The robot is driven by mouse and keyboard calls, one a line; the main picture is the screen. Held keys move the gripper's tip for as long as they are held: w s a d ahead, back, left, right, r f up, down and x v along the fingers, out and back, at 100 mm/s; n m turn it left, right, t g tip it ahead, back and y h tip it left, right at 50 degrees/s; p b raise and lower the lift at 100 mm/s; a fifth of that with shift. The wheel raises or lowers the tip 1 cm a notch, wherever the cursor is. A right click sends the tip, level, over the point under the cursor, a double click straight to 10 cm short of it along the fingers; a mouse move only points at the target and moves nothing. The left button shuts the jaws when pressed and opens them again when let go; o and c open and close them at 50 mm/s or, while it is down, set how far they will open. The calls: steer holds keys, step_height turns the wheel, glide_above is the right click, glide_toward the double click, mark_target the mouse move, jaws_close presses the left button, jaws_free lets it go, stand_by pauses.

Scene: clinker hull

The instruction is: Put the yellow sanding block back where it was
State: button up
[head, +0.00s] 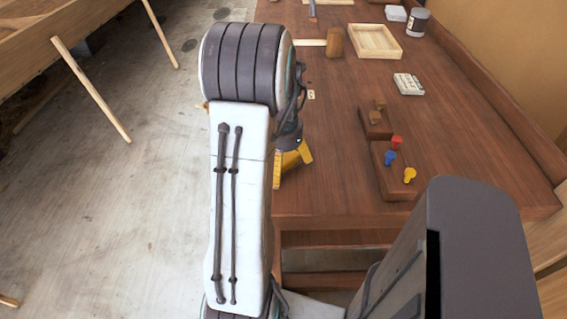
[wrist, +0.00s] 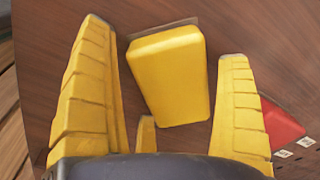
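The yellow sanding block (wrist: 172,75) lies on the brown wooden bench, between the two yellow fingers of my gripper (wrist: 165,62) in the wrist view. A gap shows on each side of it, so the fingers look open and not closed on it. A thin brownish edge shows along the block's far side. In the head view my gripper (head: 292,167) is low over the near left part of the bench (head: 330,190); my arm hides much of it, and I cannot make out the block there.
A dark wooden board (head: 393,180) with red, blue and yellow pegs stands right of my gripper. A red object (wrist: 283,127) shows at right in the wrist view. A white card (head: 408,84), open tray (head: 375,56), mallet (head: 335,41) and tin (head: 417,22) are farther back.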

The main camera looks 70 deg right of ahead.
steer(key=shift+o, duration=0.3)
steer(key=shift+r, duration=0.1)
step_height(320, 180, up, 12)
steer(key=b, duration=0.1)
steer(key=shift+a, duration=0.2)
steer(key=w+a+n+t, duration=0.1)
steer(key=w+a+n, duration=0.9)
steer(key=w+a, duration=0.6)
steer(key=s+a+f+n+t, duration=0.1)
steer(key=s+a+n, duration=0.1)
steer(key=a+n, duration=0.4)
steer(key=s+a+f+n+t, duration=0.1)
steer(key=a+n, duration=0.6)
steer(key=a, duration=0.8)
steer(key=shift+s+f, duration=0.5)
steer(key=shift+f, duration=0.3)
step_height(320, 180, up, 4)
steer(key=p, duration=0.3)
